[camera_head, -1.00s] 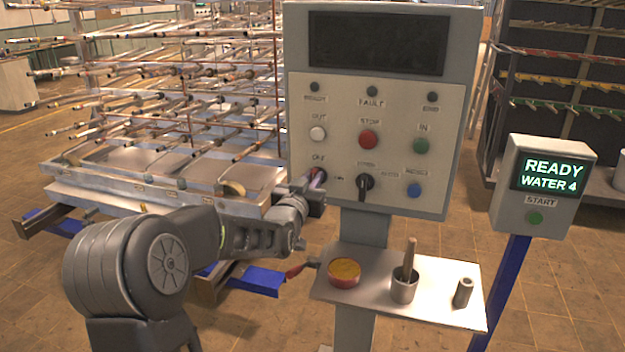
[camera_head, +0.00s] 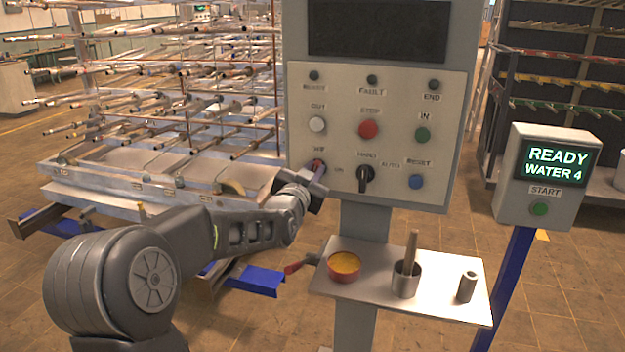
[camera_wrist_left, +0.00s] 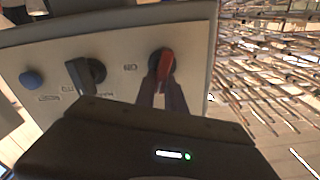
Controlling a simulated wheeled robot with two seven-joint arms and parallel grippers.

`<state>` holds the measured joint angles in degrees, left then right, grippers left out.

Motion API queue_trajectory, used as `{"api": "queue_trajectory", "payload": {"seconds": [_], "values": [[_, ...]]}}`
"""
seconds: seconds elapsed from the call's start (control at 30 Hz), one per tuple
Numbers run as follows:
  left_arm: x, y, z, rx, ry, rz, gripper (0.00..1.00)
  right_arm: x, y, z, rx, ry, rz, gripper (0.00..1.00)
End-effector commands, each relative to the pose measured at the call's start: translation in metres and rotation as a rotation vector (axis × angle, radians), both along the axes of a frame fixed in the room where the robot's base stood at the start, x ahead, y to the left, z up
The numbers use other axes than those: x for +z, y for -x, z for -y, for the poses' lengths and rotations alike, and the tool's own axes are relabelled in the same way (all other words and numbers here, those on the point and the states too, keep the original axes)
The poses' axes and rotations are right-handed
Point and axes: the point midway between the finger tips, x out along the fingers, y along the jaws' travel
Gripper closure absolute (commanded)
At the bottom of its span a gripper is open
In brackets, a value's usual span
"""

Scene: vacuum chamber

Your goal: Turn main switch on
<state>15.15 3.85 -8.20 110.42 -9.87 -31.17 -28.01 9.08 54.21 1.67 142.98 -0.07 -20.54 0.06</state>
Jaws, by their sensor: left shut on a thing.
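The control panel (camera_head: 345,185) stands in the middle of the head view with a dark, blank screen. The main switch is a red knob at the panel's lower left; its red handle (camera_wrist_left: 166,65) shows in the left wrist view between my fingers. My left gripper (camera_head: 316,172) reaches in from the left and is shut on the red knob. It also shows in the left wrist view (camera_wrist_left: 164,80), with one finger on each side of the handle. The gripper and wrist hide part of the switch in the head view. My right gripper is not in view.
A black selector switch (camera_head: 366,180) and a blue button (camera_head: 416,182) sit right of the red knob. A shelf (camera_head: 440,298) below holds a bowl (camera_head: 344,266), a cup (camera_head: 405,282) and a small cylinder (camera_head: 467,287). A rod rack (camera_head: 75,190) stands behind my left arm.

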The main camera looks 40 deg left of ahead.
Motion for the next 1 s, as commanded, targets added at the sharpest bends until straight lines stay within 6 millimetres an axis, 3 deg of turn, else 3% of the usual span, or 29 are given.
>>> {"api": "queue_trajectory", "payload": {"seconds": [0.03,0.3,1.0], "values": [[-0.004,0.000,0.001,0.000,-0.038,-0.010,1.00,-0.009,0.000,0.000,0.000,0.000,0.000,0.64],[-0.004,-0.002,0.005,-0.001,-0.278,-0.095,1.00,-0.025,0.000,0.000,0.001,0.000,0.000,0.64],[-0.010,-0.004,0.010,-0.001,-0.903,-0.315,1.00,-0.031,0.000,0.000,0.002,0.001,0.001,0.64]]}}
